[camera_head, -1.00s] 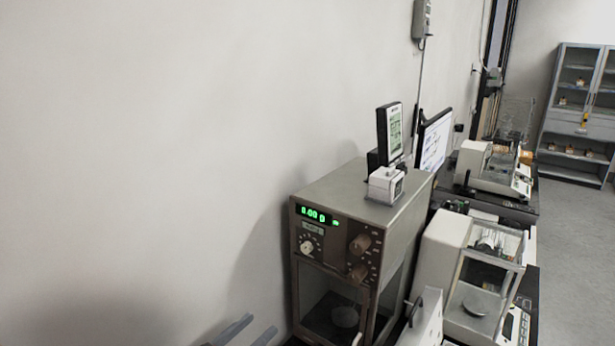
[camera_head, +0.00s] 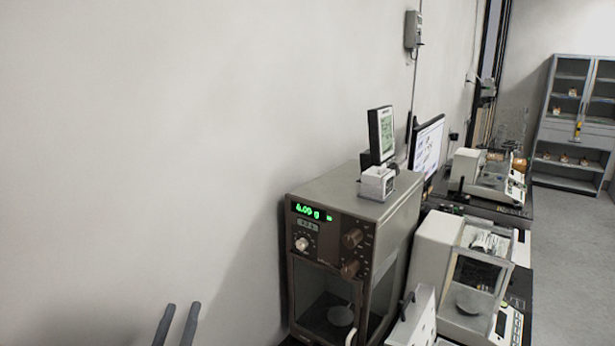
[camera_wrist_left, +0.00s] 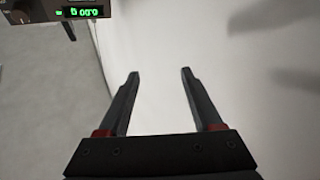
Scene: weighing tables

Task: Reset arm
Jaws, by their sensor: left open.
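My left gripper (camera_head: 178,322) shows at the bottom of the head view as two parallel grey fingers, left of the brown weighing cabinet (camera_head: 345,232) and apart from it. In the left wrist view the gripper (camera_wrist_left: 160,75) is open, with nothing between its fingers. Behind the fingers is the pale wall (camera_wrist_left: 165,40). A corner of a device with green digits (camera_wrist_left: 82,11) shows at the top left of that view. My right gripper is not in view.
The cabinet has a green display (camera_head: 312,212) and a small white box (camera_head: 378,183) on top. A white balance (camera_head: 435,245) stands to its right, with another balance (camera_head: 487,172) and a monitor (camera_head: 428,146) behind. Grey shelves (camera_head: 566,120) stand far right. The wall (camera_head: 130,130) fills the left.

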